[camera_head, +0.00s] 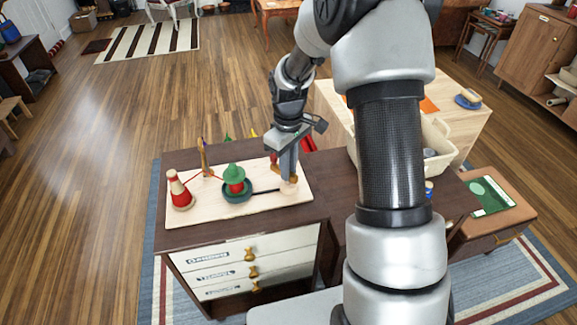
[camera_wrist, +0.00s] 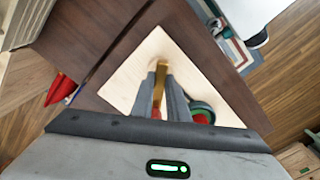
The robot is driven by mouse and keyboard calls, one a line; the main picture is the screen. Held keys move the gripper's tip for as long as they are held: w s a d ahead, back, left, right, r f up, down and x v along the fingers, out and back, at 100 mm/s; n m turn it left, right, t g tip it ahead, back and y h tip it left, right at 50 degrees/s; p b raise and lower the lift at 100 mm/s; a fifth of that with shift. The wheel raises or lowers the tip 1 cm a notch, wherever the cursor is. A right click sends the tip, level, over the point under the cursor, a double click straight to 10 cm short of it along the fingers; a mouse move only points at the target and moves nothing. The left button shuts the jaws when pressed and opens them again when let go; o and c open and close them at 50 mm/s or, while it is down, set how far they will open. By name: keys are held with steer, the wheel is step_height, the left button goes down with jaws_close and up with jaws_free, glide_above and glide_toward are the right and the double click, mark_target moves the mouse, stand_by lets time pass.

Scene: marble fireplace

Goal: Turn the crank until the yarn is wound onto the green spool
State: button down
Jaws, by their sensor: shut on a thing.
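A light wooden board (camera_head: 283,201) lies on the dark desk top. On it stand a red cone of yarn (camera_head: 181,192) with a pale band, a thin wooden post (camera_head: 204,160) and the green spool (camera_head: 234,172). Red yarn passes by the post between cone and spool. A dark crank bar (camera_head: 265,191) runs right from the spool. My gripper (camera_head: 288,176) points down at its outer end, shut on the crank handle (camera_wrist: 160,76). The green spool (camera_wrist: 203,106) is partly hidden in the wrist view.
A pale bin (camera_head: 434,135) stands right of the board, partly behind my arm. The desk's front has several drawers (camera_head: 240,262) with brass knobs. A brown stool (camera_head: 510,205) with a green item stands at right. Open floor lies left.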

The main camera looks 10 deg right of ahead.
steer(key=m+p, duration=0.1)
steer(key=m, duration=0.4)
steer(key=shift+m, duration=0.3)
steer(key=m+p, duration=0.1)
steer(key=m, duration=0.5)
steer(key=m+p, duration=0.2)
steer(key=m, duration=0.3)
steer(key=shift+r+m, duration=0.1)
steer(key=shift+m, duration=0.2)
steer(key=shift+m+p, duration=0.9)
steer(key=shift+m, duration=1)
steer(key=c, duration=1.7)
jaws_free()
